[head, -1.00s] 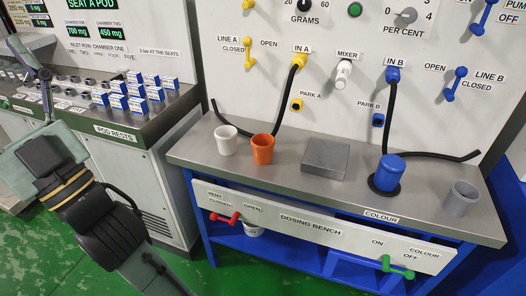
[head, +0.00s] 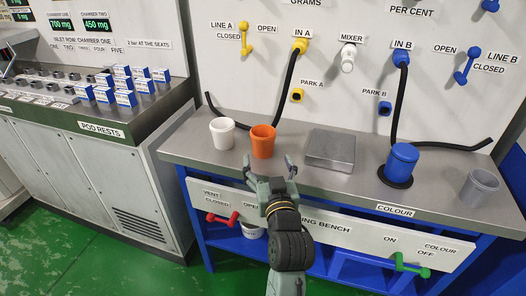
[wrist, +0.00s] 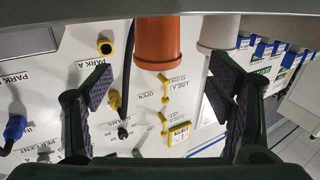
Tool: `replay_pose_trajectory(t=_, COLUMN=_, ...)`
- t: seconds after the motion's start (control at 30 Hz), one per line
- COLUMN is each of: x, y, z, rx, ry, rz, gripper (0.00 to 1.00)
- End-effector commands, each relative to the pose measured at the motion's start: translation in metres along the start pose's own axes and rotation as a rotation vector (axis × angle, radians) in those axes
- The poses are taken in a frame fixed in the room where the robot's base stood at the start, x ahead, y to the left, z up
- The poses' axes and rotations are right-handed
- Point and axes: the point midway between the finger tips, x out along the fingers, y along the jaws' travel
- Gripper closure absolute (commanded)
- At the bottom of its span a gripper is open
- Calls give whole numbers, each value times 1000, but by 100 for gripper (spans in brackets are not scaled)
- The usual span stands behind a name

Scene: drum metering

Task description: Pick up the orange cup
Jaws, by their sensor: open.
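The orange cup (head: 262,142) stands upright on the steel top of the dosing bench, just right of the white cup (head: 221,133). My gripper (head: 269,172) is open and empty at the bench's front edge, just in front of the orange cup. In the wrist view the picture is upside down; the orange cup (wrist: 157,42) shows at the top centre, beyond the spread fingers of my gripper (wrist: 160,92). The white cup (wrist: 218,32) shows beside it. The fingers look apart from both cups.
A grey block (head: 330,149) lies right of the orange cup. A black hose (head: 291,85) hangs from IN A behind the cups. A red handle (head: 223,218) projects from the bench front.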

Motion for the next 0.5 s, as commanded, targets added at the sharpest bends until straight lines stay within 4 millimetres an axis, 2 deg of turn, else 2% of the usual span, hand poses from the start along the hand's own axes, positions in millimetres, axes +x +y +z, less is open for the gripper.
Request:
replay_pose_trajectory(t=0.03, x=3, y=0, z=6, rx=-3, ry=7, rz=-2, gripper=25)
replay_pose_trajectory(t=0.37, x=14, y=0, z=4, rx=1, ry=6, rz=8, gripper=25)
replay_pose_trajectory(t=0.4, x=22, y=0, z=-3, rx=3, ry=1, rz=7, gripper=25)
replay_pose_trajectory(t=0.5, x=35, y=0, z=-3, rx=4, ry=-1, rz=6, gripper=25)
